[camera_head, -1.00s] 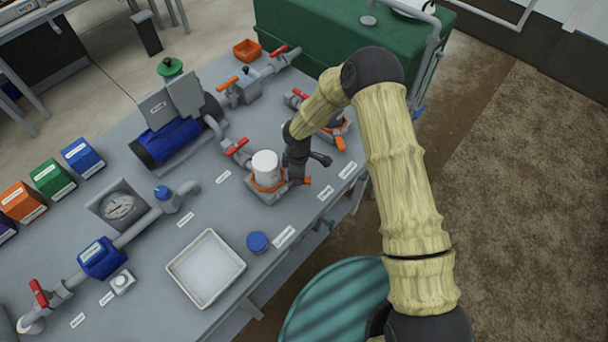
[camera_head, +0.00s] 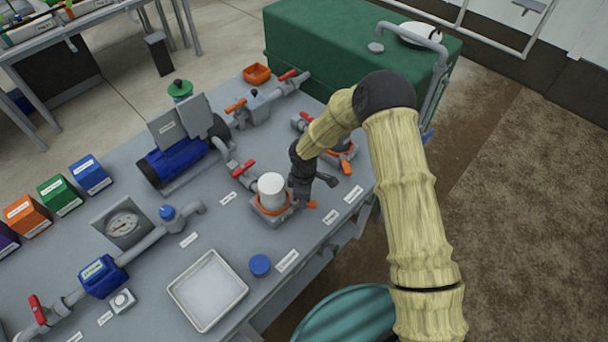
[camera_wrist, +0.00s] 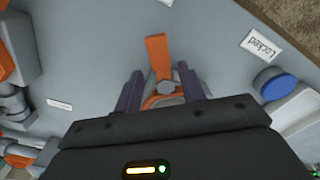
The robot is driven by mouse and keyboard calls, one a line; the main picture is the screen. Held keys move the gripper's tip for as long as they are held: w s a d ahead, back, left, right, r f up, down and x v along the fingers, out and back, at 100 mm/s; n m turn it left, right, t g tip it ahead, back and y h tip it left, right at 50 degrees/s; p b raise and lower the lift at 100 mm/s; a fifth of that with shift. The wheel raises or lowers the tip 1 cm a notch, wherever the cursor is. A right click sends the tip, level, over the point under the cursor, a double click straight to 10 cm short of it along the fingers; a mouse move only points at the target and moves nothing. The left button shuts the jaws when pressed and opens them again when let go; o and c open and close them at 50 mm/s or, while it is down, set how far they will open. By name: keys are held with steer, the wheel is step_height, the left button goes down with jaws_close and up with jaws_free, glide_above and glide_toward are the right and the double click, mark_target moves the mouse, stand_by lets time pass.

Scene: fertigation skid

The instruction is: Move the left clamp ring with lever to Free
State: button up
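The left clamp ring (camera_head: 268,212) is an orange band around the foot of a white canister (camera_head: 271,186) on the grey bench. Its orange lever (camera_head: 311,204) sticks out to the right, beside my gripper (camera_head: 301,198). In the wrist view the lever (camera_wrist: 156,50) points up the picture, past my fingertips. Part of the orange ring (camera_wrist: 160,101) shows between the two purple fingers of my gripper (camera_wrist: 158,82). The fingers are apart, one on each side of the lever's root, with gaps visible. My gripper's body hides the rest of the ring and the canister in the wrist view.
A second clamp with an orange lever (camera_head: 346,167) stands behind my gripper. A white tray (camera_head: 174,289) lies at the front. A red-handled valve (camera_head: 243,168) is left of the canister.

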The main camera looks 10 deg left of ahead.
step_height(320, 180, up, 16)
steer(key=b, duration=0.2)
stand_by(0.4)
